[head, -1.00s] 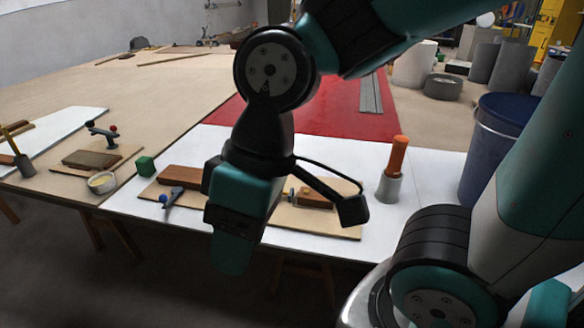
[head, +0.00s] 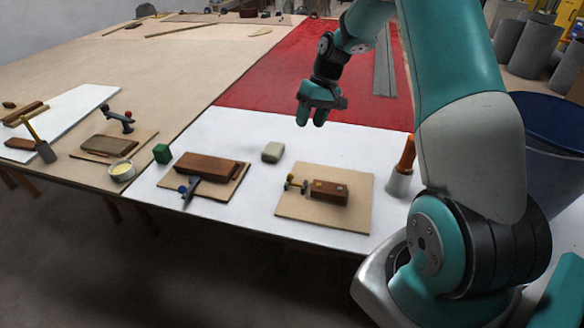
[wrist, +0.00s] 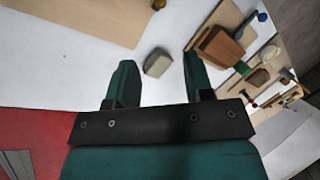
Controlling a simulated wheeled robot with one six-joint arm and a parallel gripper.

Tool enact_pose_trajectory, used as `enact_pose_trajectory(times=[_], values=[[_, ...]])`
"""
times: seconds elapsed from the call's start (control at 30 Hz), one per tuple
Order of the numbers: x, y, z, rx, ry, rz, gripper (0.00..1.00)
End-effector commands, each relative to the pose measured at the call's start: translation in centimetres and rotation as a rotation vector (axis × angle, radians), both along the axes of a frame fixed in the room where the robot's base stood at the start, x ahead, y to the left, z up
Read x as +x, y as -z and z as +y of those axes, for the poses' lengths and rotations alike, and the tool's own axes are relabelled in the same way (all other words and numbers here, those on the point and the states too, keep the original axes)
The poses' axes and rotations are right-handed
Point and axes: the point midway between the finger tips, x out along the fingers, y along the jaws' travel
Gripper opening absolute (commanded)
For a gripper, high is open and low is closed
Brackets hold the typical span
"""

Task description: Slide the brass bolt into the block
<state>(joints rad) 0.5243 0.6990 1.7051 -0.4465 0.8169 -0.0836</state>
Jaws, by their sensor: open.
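The brown wooden block (head: 330,192) lies on a light plywood board (head: 345,219) at the front right of the white sheet. The brass bolt (head: 296,184) is at the block's left end, with its knobbed end pointing left. How deep it sits in the block is too small to tell. My gripper (head: 311,118) is open and empty, behind the board, above the area where the white sheet meets the red one. In the wrist view its two fingers (wrist: 157,58) are apart with nothing between them.
A grey-beige block (head: 272,152) lies on the white sheet, left of my gripper. A second board (head: 232,187) holds a larger brown block (head: 206,166) and a blue-handled tool (head: 189,190). A green cube (head: 161,153) is left.

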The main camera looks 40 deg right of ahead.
Motion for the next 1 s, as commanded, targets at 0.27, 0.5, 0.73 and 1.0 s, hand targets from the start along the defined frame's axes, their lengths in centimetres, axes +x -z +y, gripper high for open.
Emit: enact_pose_trajectory(times=[0.27,0.5,0.73,1.0], values=[[0.2,4.6,1.7,0.003,-0.004,0.005,0.47],[0.3,9.8,3.5,0.003,-0.004,0.006,0.47],[0.5,14.0,4.9,0.002,-0.003,0.004,0.47],[0.7,16.1,5.6,0.0,-0.003,0.0,0.47]])
